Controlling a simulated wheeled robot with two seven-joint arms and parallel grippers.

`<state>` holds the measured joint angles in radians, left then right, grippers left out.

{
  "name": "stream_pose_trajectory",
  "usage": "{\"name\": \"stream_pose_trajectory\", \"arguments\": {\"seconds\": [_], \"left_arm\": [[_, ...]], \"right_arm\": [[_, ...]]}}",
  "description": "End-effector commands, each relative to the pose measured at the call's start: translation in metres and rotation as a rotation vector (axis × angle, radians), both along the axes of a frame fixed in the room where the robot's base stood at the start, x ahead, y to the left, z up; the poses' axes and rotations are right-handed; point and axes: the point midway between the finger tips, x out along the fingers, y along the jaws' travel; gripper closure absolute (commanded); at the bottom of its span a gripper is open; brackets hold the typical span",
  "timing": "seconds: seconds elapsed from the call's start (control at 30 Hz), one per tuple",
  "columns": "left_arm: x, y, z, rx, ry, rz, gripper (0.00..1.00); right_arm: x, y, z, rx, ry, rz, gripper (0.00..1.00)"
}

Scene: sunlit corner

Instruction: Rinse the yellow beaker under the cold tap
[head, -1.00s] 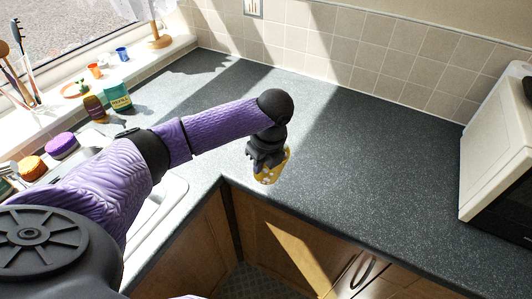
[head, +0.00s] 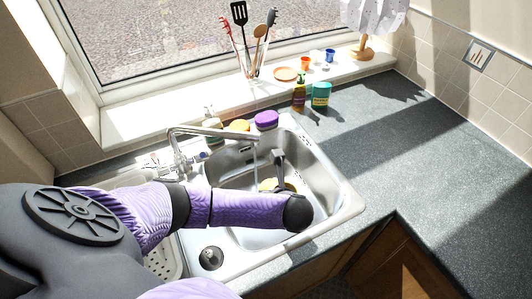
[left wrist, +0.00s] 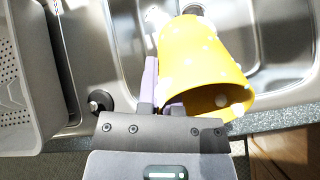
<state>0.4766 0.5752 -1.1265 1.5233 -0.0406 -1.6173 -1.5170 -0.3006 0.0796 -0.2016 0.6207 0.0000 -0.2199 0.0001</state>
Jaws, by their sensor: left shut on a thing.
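The yellow beaker (left wrist: 200,62) has white spots. It is tilted in the left wrist view, its open mouth toward the camera. In the head view only slivers of the beaker (head: 268,185) show over the sink bowl, partly hidden by my arm and gripper. My left gripper (head: 279,165) is shut on it; its jaw also shows in the left wrist view (left wrist: 160,98). The metal tap (head: 212,132) reaches over the bowl, and a thin pale stream (head: 256,168) falls from its spout close beside the beaker. Whether it hits the beaker is unclear. My right gripper is out of view.
A utensil holder (head: 251,68) is on the sill. The counter (head: 420,160) at right is clear.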

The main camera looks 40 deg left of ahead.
Motion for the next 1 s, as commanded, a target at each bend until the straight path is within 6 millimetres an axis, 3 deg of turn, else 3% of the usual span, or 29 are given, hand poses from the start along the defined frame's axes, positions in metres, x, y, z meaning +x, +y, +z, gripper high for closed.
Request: {"name": "stream_pose_trajectory", "arguments": {"seconds": [0.67, 1.0], "left_arm": [[0.045, 0.081, -0.030, 0.001, -0.002, 0.004, 1.00], [0.065, 0.116, -0.035, 0.001, -0.001, 0.004, 1.00]], "right_arm": [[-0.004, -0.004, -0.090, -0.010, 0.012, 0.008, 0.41], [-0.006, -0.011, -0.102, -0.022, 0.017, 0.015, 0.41]]}}
